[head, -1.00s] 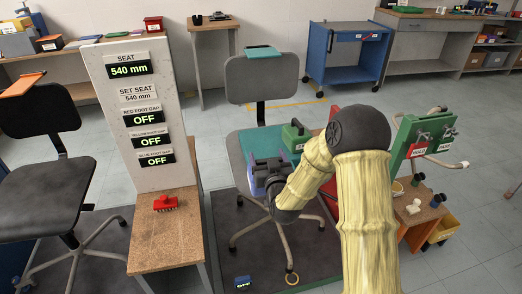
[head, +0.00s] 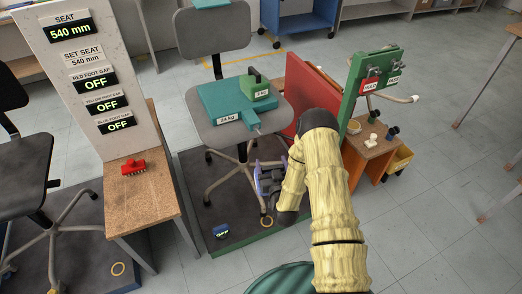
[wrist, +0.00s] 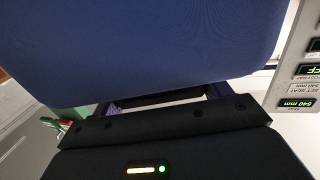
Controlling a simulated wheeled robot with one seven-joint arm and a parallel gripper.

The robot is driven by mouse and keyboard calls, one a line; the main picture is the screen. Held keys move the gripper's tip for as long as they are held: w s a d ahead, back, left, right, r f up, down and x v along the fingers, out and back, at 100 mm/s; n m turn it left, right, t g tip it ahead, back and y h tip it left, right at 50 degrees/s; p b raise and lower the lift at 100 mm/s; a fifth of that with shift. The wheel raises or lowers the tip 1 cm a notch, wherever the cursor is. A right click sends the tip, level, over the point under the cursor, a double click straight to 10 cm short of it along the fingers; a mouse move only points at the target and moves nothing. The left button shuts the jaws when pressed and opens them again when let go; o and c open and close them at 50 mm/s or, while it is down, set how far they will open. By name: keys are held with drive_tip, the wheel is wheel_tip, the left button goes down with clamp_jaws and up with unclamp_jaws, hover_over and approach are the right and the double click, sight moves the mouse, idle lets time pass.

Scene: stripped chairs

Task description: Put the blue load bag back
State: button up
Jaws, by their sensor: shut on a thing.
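The blue load bag (wrist: 160,45) fills the top of the wrist view, and my gripper (wrist: 160,98) is shut on it. In the head view my gripper (head: 268,178) is low beside the front of the grey chair seat (head: 206,132), above the dark platform. The bag is hard to make out there; only small blue-violet patches show at the gripper. A teal bag (head: 217,98) marked 24 kg and a green bag (head: 257,88) with a handle rest on the seat.
A red panel (head: 308,90) and a green board (head: 372,78) with tags stand right of the chair. A wooden stand (head: 142,195) with a red block (head: 133,167) and a display panel (head: 75,62) are left.

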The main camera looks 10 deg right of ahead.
drive_tip(key=shift+s+d+f+h, duration=0.15)
drive_tip(key=shift+s+d+f, duration=0.15)
drive_tip(key=shift+d+f, duration=0.35)
drive_tip(key=shift+s+d+f+h, duration=0.15)
drive_tip(key=shift+s+d+f, duration=0.2)
drive_tip(key=shift+f, duration=0.4)
drive_tip(key=shift+w+a, duration=0.1)
drive_tip(key=shift+w, duration=0.05)
